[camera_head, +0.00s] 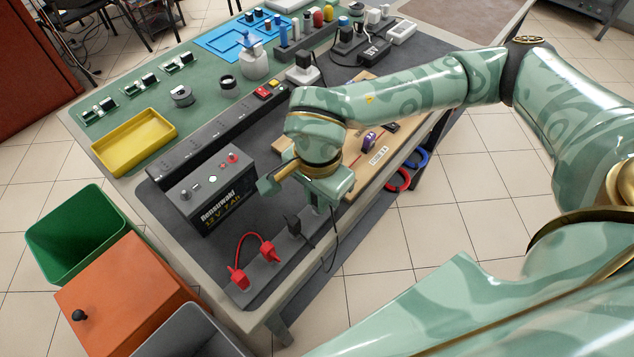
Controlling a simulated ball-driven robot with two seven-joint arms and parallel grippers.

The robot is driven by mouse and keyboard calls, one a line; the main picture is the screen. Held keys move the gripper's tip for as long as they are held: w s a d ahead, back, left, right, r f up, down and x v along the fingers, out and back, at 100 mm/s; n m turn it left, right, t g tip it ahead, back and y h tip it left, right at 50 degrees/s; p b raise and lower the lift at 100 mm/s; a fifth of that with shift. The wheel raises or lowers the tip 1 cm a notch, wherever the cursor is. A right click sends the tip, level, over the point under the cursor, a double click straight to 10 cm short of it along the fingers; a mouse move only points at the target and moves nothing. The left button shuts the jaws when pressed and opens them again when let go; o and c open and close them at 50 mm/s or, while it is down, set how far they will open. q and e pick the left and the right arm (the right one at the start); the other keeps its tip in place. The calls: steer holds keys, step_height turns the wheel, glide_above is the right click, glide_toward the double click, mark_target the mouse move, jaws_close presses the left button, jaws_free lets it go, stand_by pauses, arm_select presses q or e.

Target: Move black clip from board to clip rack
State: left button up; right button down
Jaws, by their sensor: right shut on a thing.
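My right gripper (308,203) points down over the grey front part of the table, just right of the battery. It is shut on what looks like the black clip (294,224), a small black piece at its fingertips. A thin black cable (334,255) loops down beside it over the table's front edge. The fingers hide part of the grip. The wooden board (360,182) lies behind and right of the gripper, partly covered by my arm. I cannot tell for sure which of the racks is the clip rack. My left gripper is not in view.
A black battery (213,193) stands left of the gripper. Green (82,232) and orange (130,292) bins stand beside the table.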

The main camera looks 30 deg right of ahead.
steer(key=shift+f, duration=0.3)
stand_by(0.4)
arm_select(q)
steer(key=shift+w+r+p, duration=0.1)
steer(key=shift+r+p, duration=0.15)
steer(key=shift+p, duration=0.05)
arm_select(e)
steer(key=shift+f, duration=0.5)
stand_by(0.8)
steer(key=c, duration=1)
jaws_free()
step_height(320, 180, up, 9)
steer(key=p, duration=0.7)
steer(key=shift+r, duration=0.15)
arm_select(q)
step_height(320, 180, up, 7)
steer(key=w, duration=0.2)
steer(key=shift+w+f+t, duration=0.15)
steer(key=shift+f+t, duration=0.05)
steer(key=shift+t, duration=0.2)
arm_select(e)
steer(key=shift+f, duration=0.2)
